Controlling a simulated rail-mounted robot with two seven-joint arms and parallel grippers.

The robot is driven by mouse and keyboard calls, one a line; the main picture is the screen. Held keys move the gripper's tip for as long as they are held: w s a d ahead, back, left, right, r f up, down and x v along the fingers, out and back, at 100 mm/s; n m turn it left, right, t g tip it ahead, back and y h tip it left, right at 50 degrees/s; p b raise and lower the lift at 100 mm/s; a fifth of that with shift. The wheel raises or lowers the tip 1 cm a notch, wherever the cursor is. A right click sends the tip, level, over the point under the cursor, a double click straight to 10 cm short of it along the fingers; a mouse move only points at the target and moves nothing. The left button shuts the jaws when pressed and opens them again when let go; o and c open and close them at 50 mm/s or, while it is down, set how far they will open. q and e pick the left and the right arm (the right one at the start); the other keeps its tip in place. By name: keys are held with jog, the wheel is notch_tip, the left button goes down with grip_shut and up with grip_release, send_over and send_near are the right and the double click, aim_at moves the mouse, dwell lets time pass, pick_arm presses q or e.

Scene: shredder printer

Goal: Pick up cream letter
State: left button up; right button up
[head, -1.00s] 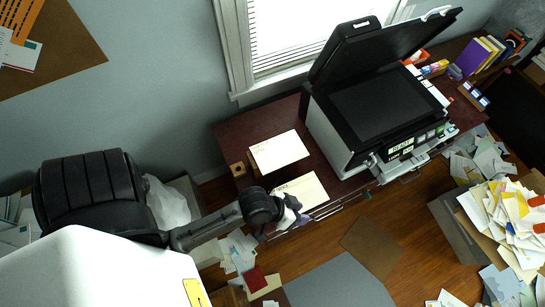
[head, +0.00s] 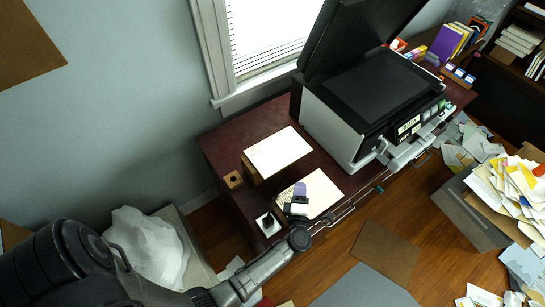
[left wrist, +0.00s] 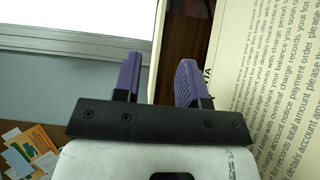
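One cream letter (head: 325,191) lies flat near the front edge of the dark red desk. Another cream sheet (head: 278,152) lies on a wooden block behind it. I cannot tell which is the task's letter. My left gripper (head: 299,193) is over the left part of the front letter and hides some of it. In the left wrist view its purple fingers (left wrist: 160,82) are apart with nothing visibly held. A cream page with printed text (left wrist: 280,75) fills the right side there, beside the right-hand finger. I cannot tell whether they touch. My right gripper is out of view.
A black and white printer (head: 365,100) with a raised lid stands right of the letters. A paper-filled bin (head: 465,215) stands at the right.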

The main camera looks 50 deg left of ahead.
aim_at(298, 157)
pick_arm(q)
jog(key=shift+w+a+f+n+g, duration=0.1)
jog(key=shift+a+f+n+g, duration=0.2)
jog(key=shift+b+x, duration=2.05)
jog(key=shift+x, duration=4.55)
jog(key=shift+a+r, duration=0.15)
jog(key=shift+r, duration=0.05)
jog(key=shift+c, duration=0.4)
grip_shut()
